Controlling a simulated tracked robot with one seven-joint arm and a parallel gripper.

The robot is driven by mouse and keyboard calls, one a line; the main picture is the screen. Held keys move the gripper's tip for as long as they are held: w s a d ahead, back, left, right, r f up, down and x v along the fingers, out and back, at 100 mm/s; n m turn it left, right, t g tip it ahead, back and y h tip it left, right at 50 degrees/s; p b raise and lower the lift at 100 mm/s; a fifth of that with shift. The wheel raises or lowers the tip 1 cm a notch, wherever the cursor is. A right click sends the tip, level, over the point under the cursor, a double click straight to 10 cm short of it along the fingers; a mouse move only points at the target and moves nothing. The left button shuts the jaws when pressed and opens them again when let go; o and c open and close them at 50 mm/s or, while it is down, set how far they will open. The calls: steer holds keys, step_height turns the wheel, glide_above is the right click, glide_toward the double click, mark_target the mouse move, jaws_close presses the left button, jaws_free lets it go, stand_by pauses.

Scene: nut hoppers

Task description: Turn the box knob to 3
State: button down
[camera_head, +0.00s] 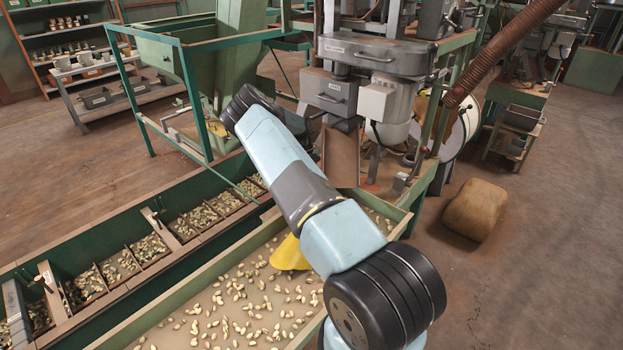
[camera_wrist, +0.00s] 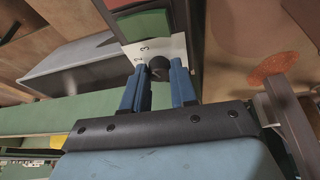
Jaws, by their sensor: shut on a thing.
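The black round knob (camera_wrist: 159,67) shows in the wrist view, mounted on a white plate (camera_wrist: 168,48) with the digits 2 and 3 visible on it. My gripper (camera_wrist: 159,77) has its two blue fingers on either side of the knob and is shut on it. The knob's pointer mark cannot be made out, so its setting cannot be told. A green and dark panel of the box (camera_wrist: 150,20) lies just above the plate. In the head view, my arm crosses the middle, and I cannot make out the knob or my gripper there.
In the head view, a long tray of nuts (camera_head: 240,290) runs below my arm, with a yellow thing (camera_head: 290,254) in it. Grey machinery (camera_head: 375,57) stands behind. A brown sack (camera_head: 475,210) lies on the floor at right. Open floor is at left.

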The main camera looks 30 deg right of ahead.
steer(key=shift+s+d, duration=0.15)
steer(key=c, duration=0.9)
jaws_free()
steer(key=v, duration=1.3)
steer(key=shift+w+r, duration=0.2)
steer(key=shift+r, duration=0.15)
